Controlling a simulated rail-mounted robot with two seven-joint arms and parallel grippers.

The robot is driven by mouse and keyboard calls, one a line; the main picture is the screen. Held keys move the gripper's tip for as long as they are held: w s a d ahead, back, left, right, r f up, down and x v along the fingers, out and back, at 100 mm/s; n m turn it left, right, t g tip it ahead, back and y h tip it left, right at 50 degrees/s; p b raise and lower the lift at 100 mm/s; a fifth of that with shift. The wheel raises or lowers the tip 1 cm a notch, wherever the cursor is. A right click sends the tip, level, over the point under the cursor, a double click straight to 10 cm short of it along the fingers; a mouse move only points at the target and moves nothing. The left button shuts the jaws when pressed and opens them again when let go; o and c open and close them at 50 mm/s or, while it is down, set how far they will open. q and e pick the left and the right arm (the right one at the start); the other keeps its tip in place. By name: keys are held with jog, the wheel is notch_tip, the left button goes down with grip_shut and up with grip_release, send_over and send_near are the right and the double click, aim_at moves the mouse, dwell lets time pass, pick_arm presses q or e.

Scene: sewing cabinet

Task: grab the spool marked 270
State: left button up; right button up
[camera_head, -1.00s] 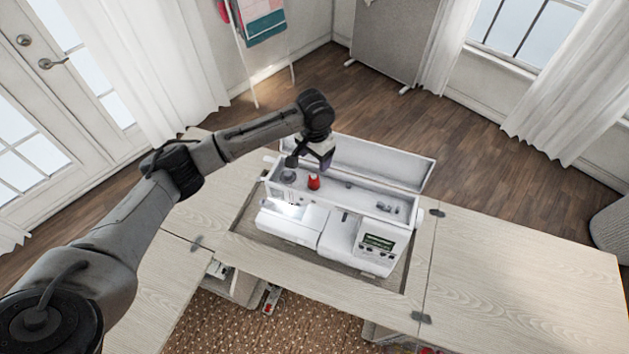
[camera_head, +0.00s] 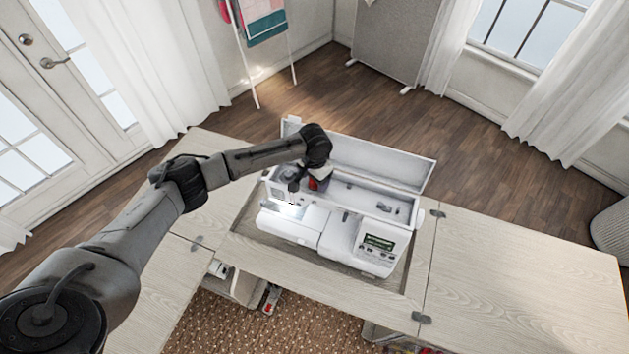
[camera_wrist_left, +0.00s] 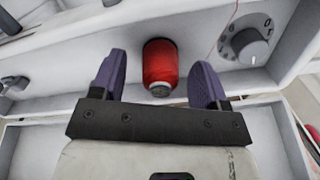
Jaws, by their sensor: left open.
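A red spool (camera_wrist_left: 160,64) stands in the open top compartment of the white sewing machine (camera_head: 335,235). In the head view the red spool (camera_head: 313,184) is partly covered by my left gripper (camera_head: 306,190). In the left wrist view the two purple fingers of my left gripper (camera_wrist_left: 158,85) are spread wide, one on each side of the spool with a gap on both sides. The gripper is open and empty. No marking is readable on the spool. My right gripper is not in view.
The machine's raised lid (camera_head: 375,165) stands behind the compartment. A dial (camera_wrist_left: 250,46) sits right of the spool in the left wrist view. The wooden table (camera_head: 520,270) is clear to the right of the machine.

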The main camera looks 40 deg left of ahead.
pick_arm(q)
jog(key=shift+f, duration=0.1)
jog(key=c, duration=1)
